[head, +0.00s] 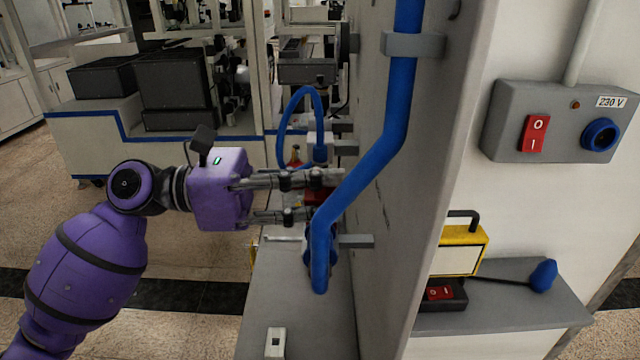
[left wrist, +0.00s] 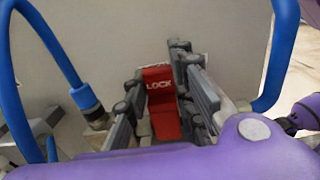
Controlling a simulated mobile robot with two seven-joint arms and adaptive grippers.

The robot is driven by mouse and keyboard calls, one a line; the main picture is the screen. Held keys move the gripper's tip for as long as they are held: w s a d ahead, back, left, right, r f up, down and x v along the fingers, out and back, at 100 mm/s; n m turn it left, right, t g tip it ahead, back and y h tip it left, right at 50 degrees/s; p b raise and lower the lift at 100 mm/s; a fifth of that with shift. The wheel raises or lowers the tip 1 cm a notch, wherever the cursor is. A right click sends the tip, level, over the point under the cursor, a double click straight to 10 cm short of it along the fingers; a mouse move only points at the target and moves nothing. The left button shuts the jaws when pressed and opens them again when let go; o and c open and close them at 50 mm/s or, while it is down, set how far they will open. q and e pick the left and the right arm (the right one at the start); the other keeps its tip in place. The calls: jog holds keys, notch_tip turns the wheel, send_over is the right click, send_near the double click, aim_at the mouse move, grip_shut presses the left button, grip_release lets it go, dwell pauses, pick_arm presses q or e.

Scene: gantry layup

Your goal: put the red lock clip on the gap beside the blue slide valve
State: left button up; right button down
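The red lock clip (left wrist: 160,95), marked LOCK, sits between the fingers of my left gripper (left wrist: 162,88) in the left wrist view, with the fingers against its sides. In the head view, my left gripper (head: 322,195) reaches right toward the grey panel, and the red clip (head: 318,196) shows partly between its fingers. A thick blue pipe crosses in front of the fingertips. I cannot clearly make out the blue slide valve or the gap beside it; a blue part (head: 307,262) shows partly behind the pipe's lower end. My right gripper is not in view.
The blue pipe (head: 372,170) runs down along the grey panel (head: 445,130). A thin blue hose (head: 304,90) loops behind the gripper; its blue end fitting (left wrist: 85,97) is left of the fingers. Grey brackets (head: 355,241) stick out from the panel. A grey bench (head: 290,310) lies below.

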pick_arm(q)
jog(key=shift+o, duration=0.8)
jog(key=shift+d+f, duration=0.1)
jog(key=shift+f, duration=0.7)
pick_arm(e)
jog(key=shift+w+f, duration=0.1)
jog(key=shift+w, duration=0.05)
pick_arm(q)
jog(key=shift+r, duration=0.25)
jog(key=shift+a+r, duration=0.2)
jog(key=shift+r, duration=0.05)
jog(key=a+r+b, duration=0.1)
jog(key=a+b, duration=0.1)
jog(key=a, duration=0.9)
jog(key=shift+a, duration=0.4)
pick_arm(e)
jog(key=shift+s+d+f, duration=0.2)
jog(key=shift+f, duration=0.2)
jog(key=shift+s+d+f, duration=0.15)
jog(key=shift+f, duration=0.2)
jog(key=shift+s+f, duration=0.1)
